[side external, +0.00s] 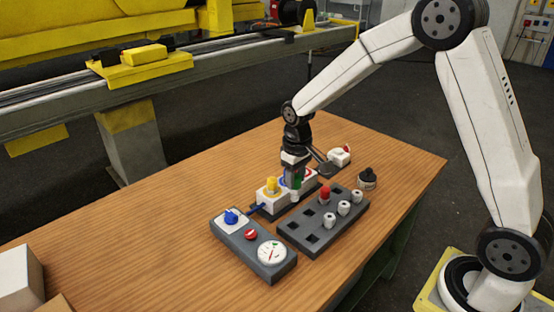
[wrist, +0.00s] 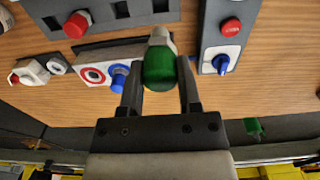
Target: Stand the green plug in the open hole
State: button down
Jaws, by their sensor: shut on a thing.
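My gripper (wrist: 160,85) is shut on the green plug (wrist: 158,66), which has a green cap and a pale lower end. In the side external view the green plug (side external: 296,184) is between the fingers, upright, over or close against the white block (side external: 270,205). I cannot tell whether its lower end is in a hole, since the fingers and plug cover that part. A yellow plug (side external: 271,185) stands in the white block, left of my gripper. A blue plug (wrist: 119,80) stands on the block beside the held plug in the wrist view.
A grey panel (side external: 270,272) with a blue switch and gauge lies left. A black-topped jar (side external: 367,178) stands at right. The table's left half is mostly clear.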

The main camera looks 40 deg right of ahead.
aim_at(296, 174)
notch_tip(296, 174, up, 5)
jog(key=shift+f, duration=0.15)
jog(key=shift+w+d, duration=0.2)
jog(key=w+d, duration=0.6)
jog(key=d, duration=0.3)
jog(key=w+d, duration=0.6)
jog(key=d, duration=0.2)
jog(key=shift+s+f, duration=0.2)
jog(key=shift+f, duration=2.35)
jog(key=shift+f, duration=0.2)
jog(key=shift+f, duration=2.15)
